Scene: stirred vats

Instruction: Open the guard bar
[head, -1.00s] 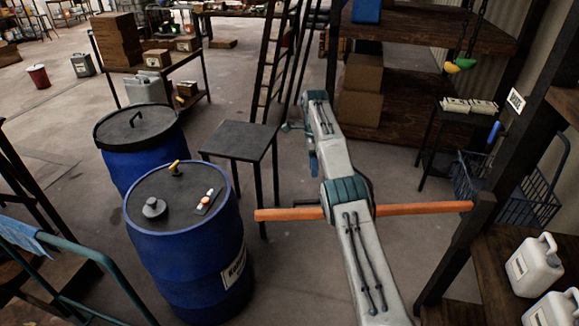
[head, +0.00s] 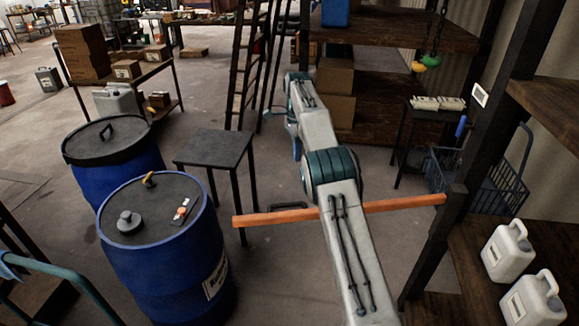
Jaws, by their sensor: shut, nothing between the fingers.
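The guard bar (head: 395,206) is an orange bar lying nearly level across the gap right of the blue drums. Its right end meets a dark post (head: 447,215), and its left end stops close to the front drum. A dark handle (head: 290,207) shows on its left half. My arm crosses over the bar in the head view and hides a short middle stretch of it. My arm's far part bends downward beyond the bar. My gripper's fingers are hidden behind the arm, so I cannot see whether they touch anything.
Two blue drums, one in front (head: 165,240) and one behind (head: 112,155), stand at left. A small dark table (head: 214,148) stands beyond the bar. White jugs (head: 507,250) sit on a shelf at right. Open floor lies behind the bar, with a blue basket (head: 500,185) at right.

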